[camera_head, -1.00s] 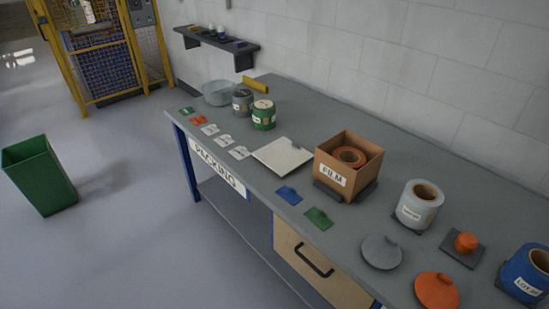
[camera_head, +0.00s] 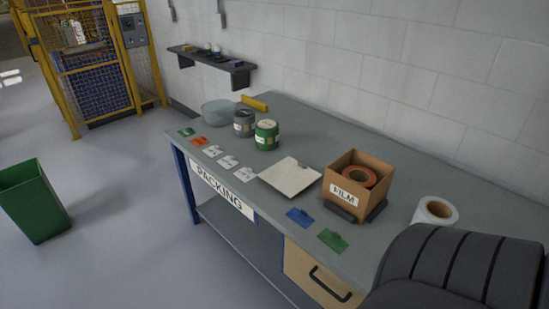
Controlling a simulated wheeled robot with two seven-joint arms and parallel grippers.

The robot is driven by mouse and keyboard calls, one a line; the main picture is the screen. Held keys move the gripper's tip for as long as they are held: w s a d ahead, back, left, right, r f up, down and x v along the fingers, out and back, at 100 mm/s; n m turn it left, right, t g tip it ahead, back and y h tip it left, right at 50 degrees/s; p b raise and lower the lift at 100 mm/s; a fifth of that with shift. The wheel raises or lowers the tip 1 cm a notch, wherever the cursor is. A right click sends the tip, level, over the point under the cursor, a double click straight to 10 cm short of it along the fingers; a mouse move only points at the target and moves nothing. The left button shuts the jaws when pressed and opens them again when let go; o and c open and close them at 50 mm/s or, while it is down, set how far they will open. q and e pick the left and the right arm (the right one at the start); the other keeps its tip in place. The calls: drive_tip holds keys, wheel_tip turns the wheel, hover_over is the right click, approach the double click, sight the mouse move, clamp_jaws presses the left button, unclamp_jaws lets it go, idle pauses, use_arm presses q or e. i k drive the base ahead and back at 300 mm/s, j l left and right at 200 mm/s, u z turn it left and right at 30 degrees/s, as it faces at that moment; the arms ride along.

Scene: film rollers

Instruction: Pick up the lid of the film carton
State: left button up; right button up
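The film carton (camera_head: 347,199) is an open brown box with a FILM label, standing on a dark base on the bench. An orange roll (camera_head: 356,177) sits inside it. A flat, pale square panel (camera_head: 290,178) with a small tab lies on the bench just left of the carton; it looks like the carton's lid. A dark grey ribbed part of my own arm fills the lower right corner. Neither gripper's fingers show.
The packing bench (camera_head: 330,131) holds a grey tub (camera_head: 244,124), a green tub (camera_head: 267,136), a pale bowl (camera_head: 219,113), coloured cards and a white roll (camera_head: 436,211). A green bin (camera_head: 34,203) stands on the floor at left. The bench behind the panel is clear.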

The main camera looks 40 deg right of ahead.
sight(290, 176)
drive_tip(key=i, duration=1.75)
